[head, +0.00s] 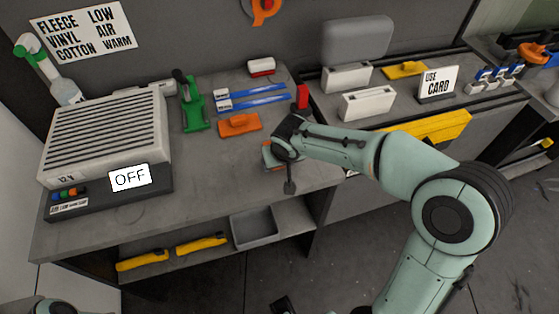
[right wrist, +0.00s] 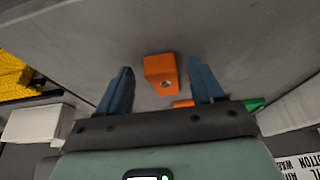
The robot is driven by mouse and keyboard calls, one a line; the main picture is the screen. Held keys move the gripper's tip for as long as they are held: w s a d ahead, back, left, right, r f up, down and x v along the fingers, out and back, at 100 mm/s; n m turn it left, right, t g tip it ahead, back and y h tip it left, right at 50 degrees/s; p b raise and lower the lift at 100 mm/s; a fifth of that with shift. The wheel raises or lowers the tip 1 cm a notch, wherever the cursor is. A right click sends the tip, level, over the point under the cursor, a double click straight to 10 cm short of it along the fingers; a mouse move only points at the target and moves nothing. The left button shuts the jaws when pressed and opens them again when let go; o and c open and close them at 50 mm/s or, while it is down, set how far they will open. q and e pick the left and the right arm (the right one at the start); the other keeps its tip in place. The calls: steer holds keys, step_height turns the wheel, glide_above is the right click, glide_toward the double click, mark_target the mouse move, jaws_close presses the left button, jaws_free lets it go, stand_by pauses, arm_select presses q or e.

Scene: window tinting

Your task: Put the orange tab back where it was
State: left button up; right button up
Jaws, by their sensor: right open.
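The orange tab (right wrist: 160,72), a small block with a round hole in its face, shows in the right wrist view against the grey bench surface. My right gripper (right wrist: 159,68) is open, its two blue fingers on either side of the tab with a gap on each side. In the head view my right gripper (head: 272,158) is low over the bench's front right part, and my arm and hand hide most of what is beneath it. I cannot tell the tab there. My left gripper is not in view.
Bare bench lies between.

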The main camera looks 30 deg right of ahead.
steer(key=v, duration=1.1)
steer(key=shift+r+p, duration=0.3)
steer(key=shift+p, duration=0.15)
steer(key=shift+s, duration=0.15)
